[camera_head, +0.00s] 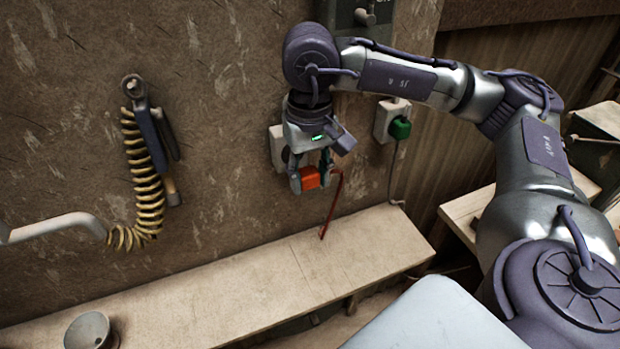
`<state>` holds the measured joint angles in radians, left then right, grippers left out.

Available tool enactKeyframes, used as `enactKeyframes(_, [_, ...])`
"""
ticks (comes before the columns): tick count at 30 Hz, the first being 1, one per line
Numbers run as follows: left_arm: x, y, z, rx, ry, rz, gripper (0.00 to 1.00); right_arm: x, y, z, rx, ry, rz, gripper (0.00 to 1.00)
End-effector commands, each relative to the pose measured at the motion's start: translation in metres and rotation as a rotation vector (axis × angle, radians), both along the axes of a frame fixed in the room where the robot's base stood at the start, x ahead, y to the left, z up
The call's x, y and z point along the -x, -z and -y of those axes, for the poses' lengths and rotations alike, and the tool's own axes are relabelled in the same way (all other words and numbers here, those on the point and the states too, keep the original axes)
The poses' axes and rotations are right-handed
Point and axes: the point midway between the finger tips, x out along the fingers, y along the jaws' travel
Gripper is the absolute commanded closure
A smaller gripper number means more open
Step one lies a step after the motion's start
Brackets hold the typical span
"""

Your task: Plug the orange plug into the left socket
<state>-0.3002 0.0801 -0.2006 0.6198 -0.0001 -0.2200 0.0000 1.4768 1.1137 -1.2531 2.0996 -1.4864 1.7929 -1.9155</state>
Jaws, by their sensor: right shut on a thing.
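The orange plug (311,178) is held between the fingers of my right gripper (310,180), in front of the wall. Its red cord (334,205) hangs down to the shelf below. The left socket (277,148) is a pale box on the wall, partly hidden behind my right gripper. The plug is just below and to the right of the visible part of this socket; I cannot tell whether they touch. My left gripper does not show.
A second socket (383,122) to the right holds a green plug (400,128) with a hanging cord. A yellow coiled hose (146,185) hangs on the left wall. A wooden shelf (220,283) runs below, mostly clear, with a metal bowl (88,328) at its left.

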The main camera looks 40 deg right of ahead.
Motion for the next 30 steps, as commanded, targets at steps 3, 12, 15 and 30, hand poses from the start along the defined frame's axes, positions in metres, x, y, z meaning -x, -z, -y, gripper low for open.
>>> enactKeyframes(3, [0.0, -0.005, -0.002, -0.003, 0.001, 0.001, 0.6, -0.012, -0.002, 0.003, -0.001, 0.001, 0.001, 0.94])
enactKeyframes(12, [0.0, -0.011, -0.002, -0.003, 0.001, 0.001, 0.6, -0.036, -0.001, 0.009, 0.0, 0.001, 0.001, 0.94])
enactKeyframes(15, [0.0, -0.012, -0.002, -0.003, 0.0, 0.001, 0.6, -0.041, -0.001, 0.01, 0.0, 0.0, 0.002, 0.94])
enactKeyframes(30, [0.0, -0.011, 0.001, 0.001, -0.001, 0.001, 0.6, -0.046, 0.001, 0.011, 0.001, -0.001, 0.002, 0.94])
